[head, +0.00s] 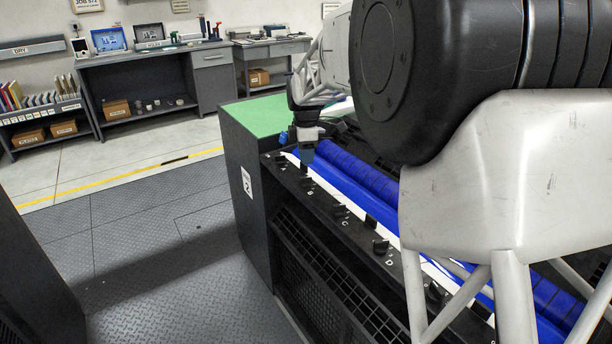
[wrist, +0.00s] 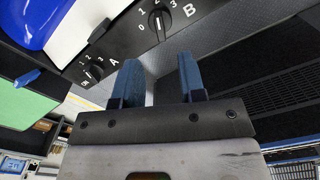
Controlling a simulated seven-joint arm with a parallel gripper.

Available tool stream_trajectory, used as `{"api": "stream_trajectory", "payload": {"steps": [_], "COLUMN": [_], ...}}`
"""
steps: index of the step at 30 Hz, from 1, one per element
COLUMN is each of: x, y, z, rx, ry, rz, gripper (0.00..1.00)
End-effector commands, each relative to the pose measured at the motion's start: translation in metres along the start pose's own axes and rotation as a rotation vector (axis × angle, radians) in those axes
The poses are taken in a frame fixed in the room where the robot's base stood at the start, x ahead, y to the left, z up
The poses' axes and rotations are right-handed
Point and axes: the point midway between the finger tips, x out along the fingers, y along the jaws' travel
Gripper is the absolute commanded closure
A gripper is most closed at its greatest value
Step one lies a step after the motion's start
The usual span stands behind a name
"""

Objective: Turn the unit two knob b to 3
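Unit two is the black cabinet with a white "2" plate (head: 247,182) and a row of black knobs along its top edge. Knob B (wrist: 157,20) is at the top of the wrist view, with the marks 0 to 3 around it. Its bar stands nearly upright in the picture, roughly towards the 2; the exact setting is hard to tell. In the head view knob B (head: 307,185) is just below my gripper (head: 306,152). In the wrist view my gripper (wrist: 160,82) has two blue fingers apart with nothing between them. The fingers appear clear of knob B.
Knob A (wrist: 92,73) is left of knob B in the wrist view. Blue rollers (head: 350,185) run beside the knob row. A green top (head: 257,115) is at the unit's far end. The floor (head: 150,235) left of the unit is clear.

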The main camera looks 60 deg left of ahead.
Motion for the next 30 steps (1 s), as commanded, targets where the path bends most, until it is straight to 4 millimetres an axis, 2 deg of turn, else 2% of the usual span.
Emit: {"api": "stream_trajectory", "payload": {"steps": [8,21,30], "x": [0.019,0.068,0.077], "y": [0.000,0.000,0.000], "z": [0.000,0.000,0.000], "rx": [0.001,0.001,0.001], "ry": [0.000,0.000,0.000], "rz": [-0.001,-0.001,0.000], "gripper": [0.63,0.63,0.63]}}
